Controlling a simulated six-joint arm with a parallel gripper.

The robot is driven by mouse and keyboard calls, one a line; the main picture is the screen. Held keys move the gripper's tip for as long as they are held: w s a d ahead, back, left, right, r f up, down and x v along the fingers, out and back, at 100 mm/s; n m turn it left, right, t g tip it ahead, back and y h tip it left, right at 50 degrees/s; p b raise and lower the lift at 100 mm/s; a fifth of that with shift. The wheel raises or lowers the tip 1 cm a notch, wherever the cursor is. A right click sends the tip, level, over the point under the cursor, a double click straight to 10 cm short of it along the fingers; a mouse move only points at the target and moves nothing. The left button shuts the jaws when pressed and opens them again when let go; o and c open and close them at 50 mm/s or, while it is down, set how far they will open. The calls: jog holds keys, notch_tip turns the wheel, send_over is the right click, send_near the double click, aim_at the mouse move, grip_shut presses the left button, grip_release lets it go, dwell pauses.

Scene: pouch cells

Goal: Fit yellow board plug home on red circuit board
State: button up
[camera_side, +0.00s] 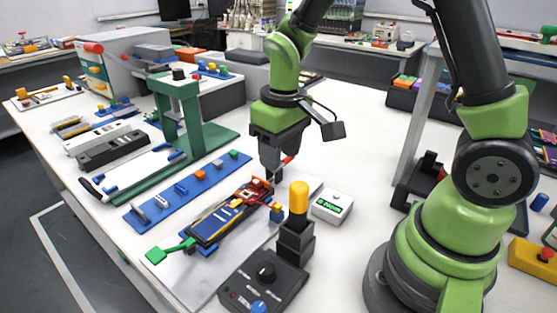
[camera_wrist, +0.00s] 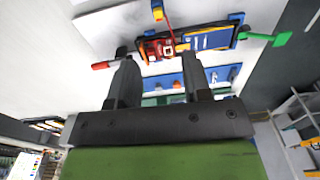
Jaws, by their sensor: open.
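The red circuit board (camera_side: 258,188) sits at the far end of the dark pouch-cell pack (camera_side: 213,223); in the wrist view the board (camera_wrist: 165,47) shows a pale square part. A small yellow block with blue on it (camera_side: 277,208), which looks like the yellow plug, lies just beside the board. In the wrist view this block (camera_wrist: 157,10) has a thin red lead running toward the board. It looks apart from the board; the exact seat is too small to see. My gripper (camera_side: 271,170) is above and behind the board, open and empty, its fingers apart in the wrist view (camera_wrist: 160,72).
A green plug (camera_side: 156,255) on a green lead lies at the pack's near end. A control box (camera_side: 262,280) and a yellow-topped dark post (camera_side: 298,205) stand close by. A white meter (camera_side: 332,207), a blue strip of parts (camera_side: 187,190) and a green press (camera_side: 180,110) surround the pack.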

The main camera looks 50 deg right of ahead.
aim_at(278, 206)
jog(key=shift+g, duration=0.3)
jog(key=f, duration=1.2)
jog(key=shift+w+f, duration=0.2)
jog(key=shift+c, duration=0.4)
grip_shut()
jog(key=shift+r, duration=3)
jog(key=shift+w, duration=4.2)
